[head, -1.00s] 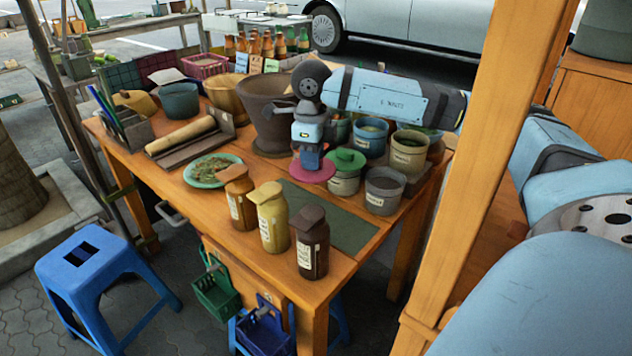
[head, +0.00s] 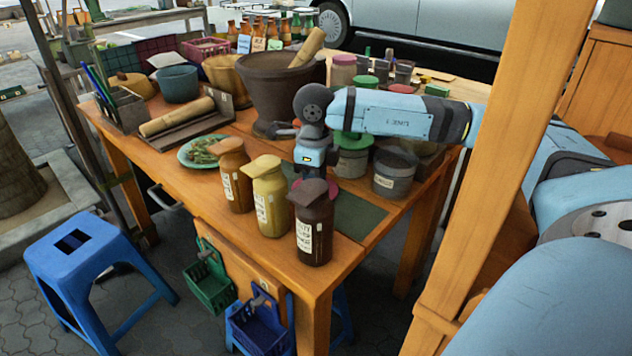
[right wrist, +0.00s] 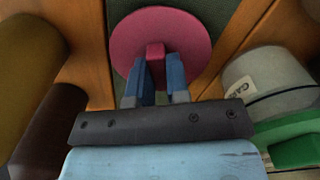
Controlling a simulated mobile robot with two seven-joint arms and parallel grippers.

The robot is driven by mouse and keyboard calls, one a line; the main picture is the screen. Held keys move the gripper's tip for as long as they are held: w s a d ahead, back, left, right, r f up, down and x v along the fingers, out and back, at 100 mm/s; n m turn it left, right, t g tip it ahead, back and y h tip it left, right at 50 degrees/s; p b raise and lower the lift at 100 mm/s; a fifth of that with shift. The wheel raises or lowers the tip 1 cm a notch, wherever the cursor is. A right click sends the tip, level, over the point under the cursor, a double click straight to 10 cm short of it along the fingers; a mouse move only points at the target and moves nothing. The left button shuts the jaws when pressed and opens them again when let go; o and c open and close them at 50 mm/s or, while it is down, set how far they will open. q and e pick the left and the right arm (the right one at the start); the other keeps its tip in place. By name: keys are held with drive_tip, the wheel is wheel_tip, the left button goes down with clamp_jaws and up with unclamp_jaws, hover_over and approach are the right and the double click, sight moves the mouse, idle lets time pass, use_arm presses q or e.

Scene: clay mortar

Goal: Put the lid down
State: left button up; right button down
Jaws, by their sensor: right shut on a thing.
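A round pink lid (right wrist: 188,38) with a small pink knob shows in the right wrist view. My right gripper (right wrist: 155,80) is shut on the knob, and the lid is over a dark green mat (right wrist: 123,8). I cannot tell whether the lid touches the mat. The mat (head: 362,218) also shows there. My left gripper is not in view.
Yellow (head: 271,205) and orange-brown (head: 234,182) bottles stand beside the dark brown one. A green-lidded jar (head: 352,163) and a grey jar (head: 394,183) stand right of my gripper. A large mortar (head: 262,95) is behind. The mat's right part is clear.

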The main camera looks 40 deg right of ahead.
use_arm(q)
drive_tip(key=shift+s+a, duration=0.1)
use_arm(e)
drive_tip(key=shift+s+a+r, duration=0.1)
drive_tip(key=shift+f, duration=0.2)
drive_tip(key=c, duration=1.1)
unclamp_jaws()
drive_tip(key=shift+r, duration=0.15)
wheel_tip(320, 180, up, 5)
drive_tip(key=shift+r+p, duration=0.2)
drive_tip(key=shift+p, duration=0.8)
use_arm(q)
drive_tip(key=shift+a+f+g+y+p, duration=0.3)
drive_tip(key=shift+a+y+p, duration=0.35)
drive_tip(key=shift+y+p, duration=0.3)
use_arm(e)
wheel_tip(320, 180, up, 7)
drive_tip(key=shift+f, duration=0.1)
